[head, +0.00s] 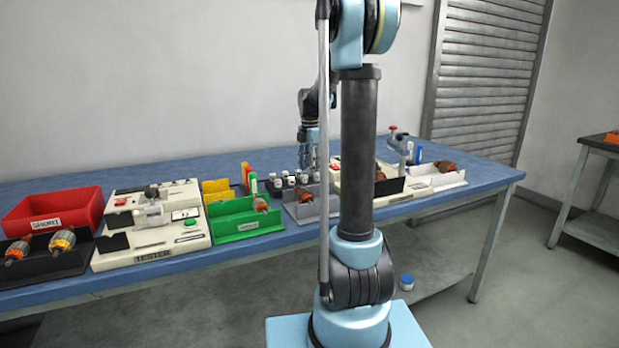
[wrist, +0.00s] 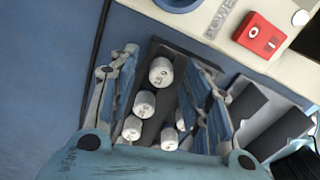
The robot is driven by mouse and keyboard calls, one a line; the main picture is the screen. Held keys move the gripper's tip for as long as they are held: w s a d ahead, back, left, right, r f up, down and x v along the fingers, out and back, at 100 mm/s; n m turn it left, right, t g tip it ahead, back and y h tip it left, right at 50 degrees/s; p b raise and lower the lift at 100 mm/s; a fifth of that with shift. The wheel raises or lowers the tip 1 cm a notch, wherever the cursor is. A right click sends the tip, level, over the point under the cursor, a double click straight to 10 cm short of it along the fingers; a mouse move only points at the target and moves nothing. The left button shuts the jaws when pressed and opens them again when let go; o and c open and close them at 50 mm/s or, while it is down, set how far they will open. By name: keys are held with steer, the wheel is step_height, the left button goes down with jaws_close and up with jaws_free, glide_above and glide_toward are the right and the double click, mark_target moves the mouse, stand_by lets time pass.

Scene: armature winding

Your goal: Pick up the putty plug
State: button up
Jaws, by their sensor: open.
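My gripper (wrist: 163,62) is open and empty, with its blue fingers on either side of a dark tray (wrist: 180,47) of white cylindrical plugs. The farthest white plug (wrist: 161,71) lies between the fingertips and has dark marks on its top. Another plug (wrist: 144,102) is just below it in the wrist view. Several more stand nearer the palm, partly hidden by the fingers. I cannot tell which one is the putty plug. In the head view my gripper (head: 309,150) is above the back of the bench, and small white-topped pieces (head: 289,181) stand below it.
A cream device with a red switch (wrist: 261,35) borders the tray in the wrist view. Along the blue bench (head: 100,186) are a red bin (head: 52,216), a cream tester (head: 152,236), a green bin (head: 243,222) and a grey holder (head: 309,208).

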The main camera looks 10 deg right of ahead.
steer(key=shift+f, duration=0.35)
steer(key=c, duration=0.9)
steer(key=shift+c, duration=0.2)
steer(key=shift+r, duration=0.1)
